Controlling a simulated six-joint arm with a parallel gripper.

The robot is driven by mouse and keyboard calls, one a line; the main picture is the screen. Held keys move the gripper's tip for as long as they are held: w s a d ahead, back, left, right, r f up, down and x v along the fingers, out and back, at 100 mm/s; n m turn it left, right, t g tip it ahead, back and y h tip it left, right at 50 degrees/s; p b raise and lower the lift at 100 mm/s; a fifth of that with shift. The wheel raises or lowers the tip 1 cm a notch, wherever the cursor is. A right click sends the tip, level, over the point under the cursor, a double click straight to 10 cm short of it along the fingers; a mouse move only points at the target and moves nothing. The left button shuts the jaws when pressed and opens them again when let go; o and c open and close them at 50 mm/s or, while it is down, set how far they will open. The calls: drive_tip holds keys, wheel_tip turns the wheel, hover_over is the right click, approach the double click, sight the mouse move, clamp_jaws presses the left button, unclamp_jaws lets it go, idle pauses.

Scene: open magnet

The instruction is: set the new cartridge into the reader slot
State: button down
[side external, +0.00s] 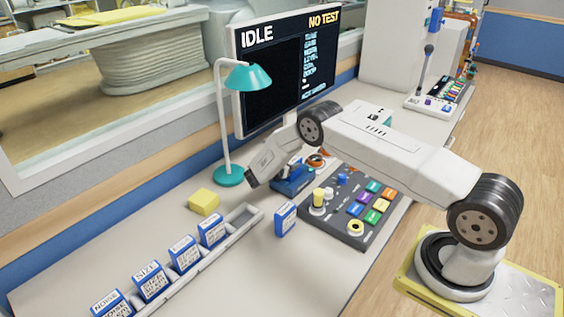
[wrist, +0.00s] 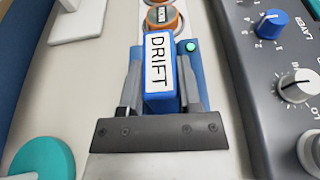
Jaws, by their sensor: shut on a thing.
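A blue cartridge with a white label reading DRIFT (wrist: 158,68) is between the fingers of my gripper (wrist: 160,80) in the wrist view. The gripper is shut on it. A blue reader (wrist: 198,80) with a lit green lamp lies under and beside the cartridge. In the side view the reader (side external: 292,184) shows below my wrist, left of the control panel. My arm hides much of the held cartridge there. The slot is covered, so I cannot tell whether the cartridge is in it or above it.
Another blue cartridge (side external: 285,218) stands loose beside the control panel (side external: 352,212). A long rack (side external: 238,232) holds several labelled cartridges. A yellow block (side external: 204,201), a teal lamp (side external: 230,177) and a monitor (side external: 272,85) stand nearby. An orange-rimmed round item (wrist: 163,20) lies beyond the reader.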

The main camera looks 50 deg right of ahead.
drive_tip(key=shift+f, duration=0.1)
drive_tip(key=shift+c, duration=1.4)
unclamp_jaws()
drive_tip(key=v, duration=1.2)
